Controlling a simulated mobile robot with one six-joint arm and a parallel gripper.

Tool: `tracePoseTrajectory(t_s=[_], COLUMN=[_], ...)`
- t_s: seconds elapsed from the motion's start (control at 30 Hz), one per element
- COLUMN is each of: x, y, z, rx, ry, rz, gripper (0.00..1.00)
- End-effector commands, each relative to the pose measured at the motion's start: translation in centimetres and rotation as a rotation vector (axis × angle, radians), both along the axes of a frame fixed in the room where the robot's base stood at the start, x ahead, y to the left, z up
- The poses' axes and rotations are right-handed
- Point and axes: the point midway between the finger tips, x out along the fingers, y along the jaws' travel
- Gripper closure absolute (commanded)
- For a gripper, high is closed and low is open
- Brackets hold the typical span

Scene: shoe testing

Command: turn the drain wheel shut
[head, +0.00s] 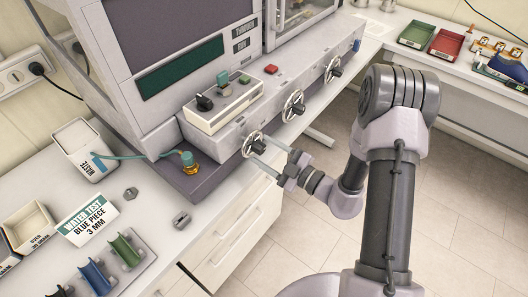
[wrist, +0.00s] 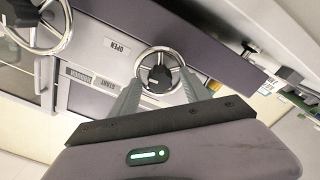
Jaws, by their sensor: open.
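Three spoked handwheels with black hubs sit in a row on the machine's front. The leftmost wheel (head: 251,146) is the one at my gripper; I cannot read a drain label on it. My gripper (head: 262,150) reaches it from the front right with two fingers apart. In the wrist view the wheel (wrist: 158,51) lies between the open fingers (wrist: 160,82), one on each side of its rim. Whether they touch it I cannot tell. An "OPEN" label (wrist: 117,46) is beside the wheel.
The middle wheel (head: 293,105) and far wheel (head: 333,69) stand further right. A hose with a brass fitting (head: 190,166) and a white waste container (head: 84,150) are at the left. The floor (head: 330,155) before the machine is clear.

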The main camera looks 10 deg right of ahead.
Motion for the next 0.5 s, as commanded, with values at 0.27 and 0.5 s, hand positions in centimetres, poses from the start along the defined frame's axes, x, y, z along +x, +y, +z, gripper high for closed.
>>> tracePoseTrajectory(t_s=[0.27,0.5], x=[0.49,0.47], y=[0.54,0.5], z=[0.05,0.04], rx=[0.001,0.001], ry=[0.001,0.001], rz=[0.0,0.0], gripper=[0.45,0.77])
